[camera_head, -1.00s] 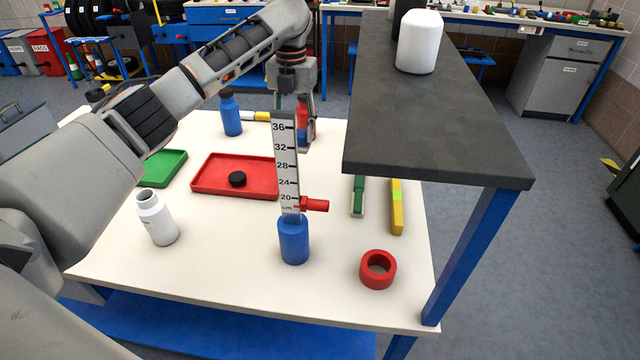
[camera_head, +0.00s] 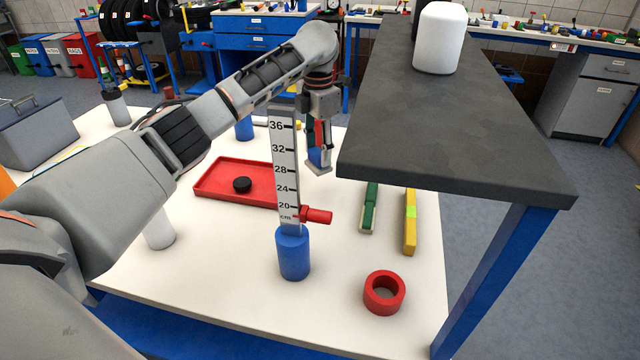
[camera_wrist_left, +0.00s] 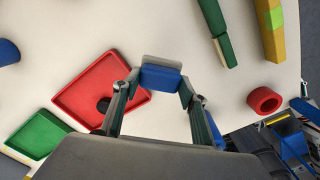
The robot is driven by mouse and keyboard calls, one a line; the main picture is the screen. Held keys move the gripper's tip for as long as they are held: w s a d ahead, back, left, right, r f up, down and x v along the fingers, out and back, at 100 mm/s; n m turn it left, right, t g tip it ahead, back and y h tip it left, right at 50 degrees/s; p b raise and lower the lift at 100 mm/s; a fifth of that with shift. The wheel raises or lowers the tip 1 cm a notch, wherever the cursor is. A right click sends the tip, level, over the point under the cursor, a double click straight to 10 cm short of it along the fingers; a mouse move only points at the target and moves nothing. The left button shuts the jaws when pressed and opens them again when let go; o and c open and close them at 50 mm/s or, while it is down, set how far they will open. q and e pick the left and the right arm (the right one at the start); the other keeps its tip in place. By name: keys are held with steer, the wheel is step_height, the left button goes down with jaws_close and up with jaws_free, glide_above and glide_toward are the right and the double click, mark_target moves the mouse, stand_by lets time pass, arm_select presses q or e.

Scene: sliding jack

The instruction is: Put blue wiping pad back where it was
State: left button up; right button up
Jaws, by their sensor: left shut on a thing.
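The blue wiping pad (camera_head: 319,157) is held in my left gripper (camera_head: 319,160), in the air above the white table, just right of the upright ruler. It also shows in the left wrist view (camera_wrist_left: 160,78), between the two fingers of my left gripper (camera_wrist_left: 158,88); a pale grey strip lies along its far edge. The pad's sides are partly hidden by the fingers. My right gripper is not in view.
The grey raised shelf (camera_head: 450,150) stands close right of my left gripper. The ruler on its blue base (camera_head: 293,253) stands in front. A red tray (camera_head: 225,180), green block (camera_head: 369,207), yellow level (camera_head: 410,235) and red ring (camera_head: 384,308) lie on the table.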

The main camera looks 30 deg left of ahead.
mark_target(318, 152)
arm_select(q)
step_height(318, 152, down, 3)
steer(key=shift+f+b, duration=0.2)
steer(key=shift+b, duration=0.15)
steer(key=shift+f, duration=0.3)
step_height(318, 152, down, 5)
steer(key=shift+b, duration=0.95)
steer(key=shift+f, duration=0.35)
steer(key=shift+r, duration=0.15)
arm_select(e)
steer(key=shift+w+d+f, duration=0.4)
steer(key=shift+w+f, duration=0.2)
arm_select(q)
steer(key=o, duration=1.1)
steer(key=shift+c, duration=0.2)
